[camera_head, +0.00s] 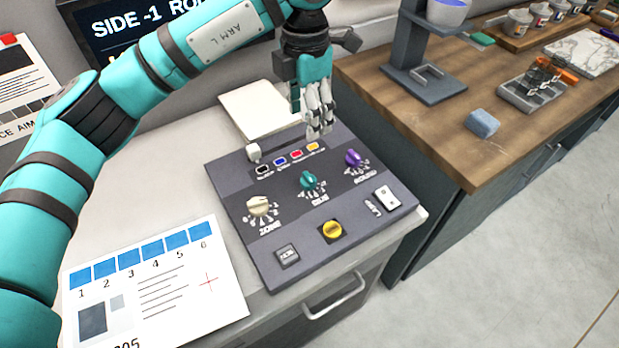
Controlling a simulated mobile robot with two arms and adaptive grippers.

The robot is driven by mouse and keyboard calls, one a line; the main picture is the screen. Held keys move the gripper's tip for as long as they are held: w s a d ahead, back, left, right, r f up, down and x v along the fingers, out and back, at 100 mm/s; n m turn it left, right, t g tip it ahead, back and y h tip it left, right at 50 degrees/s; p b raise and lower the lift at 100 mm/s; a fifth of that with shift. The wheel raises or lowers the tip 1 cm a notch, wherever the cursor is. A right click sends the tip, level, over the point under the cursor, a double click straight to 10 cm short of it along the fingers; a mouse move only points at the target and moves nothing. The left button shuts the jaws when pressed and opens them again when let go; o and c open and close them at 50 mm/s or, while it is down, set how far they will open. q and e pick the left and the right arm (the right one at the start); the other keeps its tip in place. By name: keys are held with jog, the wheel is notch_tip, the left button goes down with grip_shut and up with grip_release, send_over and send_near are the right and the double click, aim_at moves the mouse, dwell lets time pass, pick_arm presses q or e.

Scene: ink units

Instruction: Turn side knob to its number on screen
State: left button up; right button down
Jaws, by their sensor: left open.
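A dark grey control panel (285,220) lies on the light cabinet top. It carries a cream zone knob (258,206) at left, a teal side knob (307,180) in the middle and a purple round knob (353,158) at right. Small numbers ring each knob, too small to read surely. The screen (125,28) at the back shows "SIDE -1" and a cut-off word; my left arm hides the rest. My left gripper (320,130) points down above the panel's back edge, behind the side knob. It is open and empty, apart from the knobs. My right gripper is not in view.
The panel also has a yellow button (332,230), a white switch (387,198) and a grey key (287,255). A numbered card (150,285) lies at front left. A wooden bench (450,130) at right holds a blue sponge (482,123) and a dark stand (425,75).

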pick_arm(q)
jog(key=p, duration=0.5)
send_near(308, 176)
jog(key=shift+m, duration=0.3)
notch_tip(308, 176, down, 10)
jog(key=shift+r, duration=0.1)
jog(key=shift+b, duration=0.3)
jog(key=c, duration=1.2)
